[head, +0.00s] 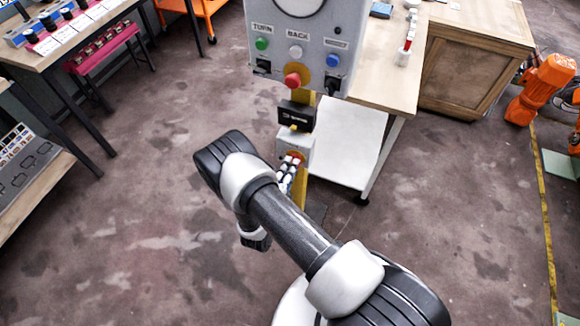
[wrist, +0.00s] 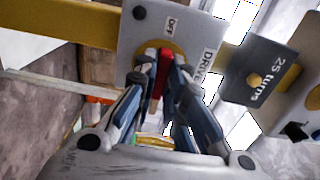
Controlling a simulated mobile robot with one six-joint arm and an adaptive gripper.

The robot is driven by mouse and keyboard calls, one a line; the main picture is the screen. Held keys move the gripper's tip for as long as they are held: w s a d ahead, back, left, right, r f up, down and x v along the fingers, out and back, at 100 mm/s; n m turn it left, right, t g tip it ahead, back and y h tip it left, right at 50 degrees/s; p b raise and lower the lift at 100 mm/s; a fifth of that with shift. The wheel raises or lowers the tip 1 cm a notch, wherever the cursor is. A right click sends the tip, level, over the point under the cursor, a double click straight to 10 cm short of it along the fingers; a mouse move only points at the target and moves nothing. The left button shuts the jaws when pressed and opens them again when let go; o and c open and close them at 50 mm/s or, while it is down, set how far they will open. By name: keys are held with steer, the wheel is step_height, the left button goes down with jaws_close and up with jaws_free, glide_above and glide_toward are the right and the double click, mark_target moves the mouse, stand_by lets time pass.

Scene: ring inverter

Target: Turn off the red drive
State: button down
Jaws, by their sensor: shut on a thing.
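The red drive is a red handle (wrist: 164,58) on a yellow disc, set in a grey plate (wrist: 190,25). The plate carries the word DRIVE to the right and a label that seems to read OFF above. My gripper (wrist: 160,68) is shut on the red handle, with its fingers on both sides of it. In the head view my gripper (head: 289,172) is at the small grey box (head: 297,146) low on the yellow post; the fingers mostly hide the handle there.
A black sign (head: 296,115) hangs above the box; a dark plate reading 25 turns (wrist: 259,78) sits beside it in the wrist view. Higher up is a grey control panel (head: 305,55) with coloured buttons. A light table (head: 375,85) stands behind right.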

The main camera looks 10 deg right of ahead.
steer(key=c, duration=1.6)
jaws_free()
steer(key=shift+c, duration=0.2)
steer(key=shift+a, duration=0.1)
steer(key=v, duration=1.2)
